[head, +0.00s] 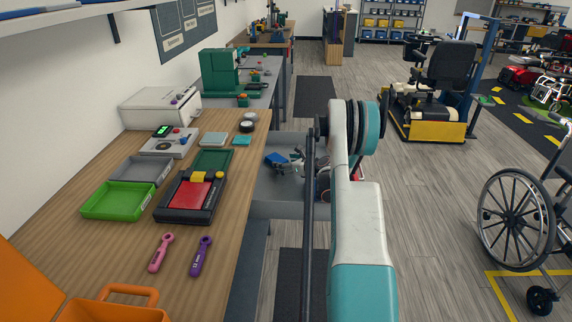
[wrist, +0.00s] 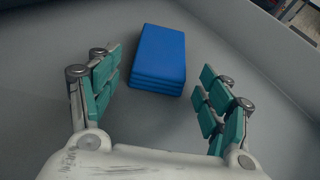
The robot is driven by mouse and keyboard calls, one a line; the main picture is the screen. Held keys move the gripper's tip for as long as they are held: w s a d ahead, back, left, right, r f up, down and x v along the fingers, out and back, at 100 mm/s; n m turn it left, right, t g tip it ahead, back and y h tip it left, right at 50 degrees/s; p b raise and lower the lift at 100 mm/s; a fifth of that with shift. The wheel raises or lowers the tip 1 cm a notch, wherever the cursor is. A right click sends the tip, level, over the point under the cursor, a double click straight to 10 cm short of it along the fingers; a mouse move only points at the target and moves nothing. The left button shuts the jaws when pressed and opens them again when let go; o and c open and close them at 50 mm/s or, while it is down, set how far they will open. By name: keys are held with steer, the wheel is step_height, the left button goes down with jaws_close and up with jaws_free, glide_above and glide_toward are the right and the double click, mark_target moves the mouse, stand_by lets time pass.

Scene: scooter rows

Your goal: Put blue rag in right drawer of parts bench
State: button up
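The blue rag (wrist: 158,60) is a neat folded block lying flat on the bare grey floor of an open drawer (wrist: 60,30). In the head view the rag (head: 275,159) shows small in the same grey drawer (head: 278,207), pulled out from the right side of the wooden parts bench (head: 120,240). My gripper (wrist: 156,78) is open, its teal-padded fingers spread to either side of the rag's near end, with gaps on both sides. In the head view my gripper (head: 292,166) is over the drawer, partly hidden by my arm.
The bench top holds a green tray (head: 118,201), a grey tray (head: 140,170), a black-and-red case (head: 190,195) and two wrenches (head: 161,253). An orange caddy (head: 110,310) stands at the near end. A wheelchair (head: 515,220) is at the right; open floor lies between.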

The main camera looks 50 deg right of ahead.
steer(key=shift+r, duration=0.15)
steer(key=shift+s+r, duration=0.15)
steer(key=shift+s, duration=0.2)
steer(key=p+v, duration=0.3)
steer(key=v, duration=0.8)
steer(key=shift+s+a+p, duration=0.1)
steer(key=shift+s+p, duration=0.05)
steer(key=shift+p, duration=0.15)
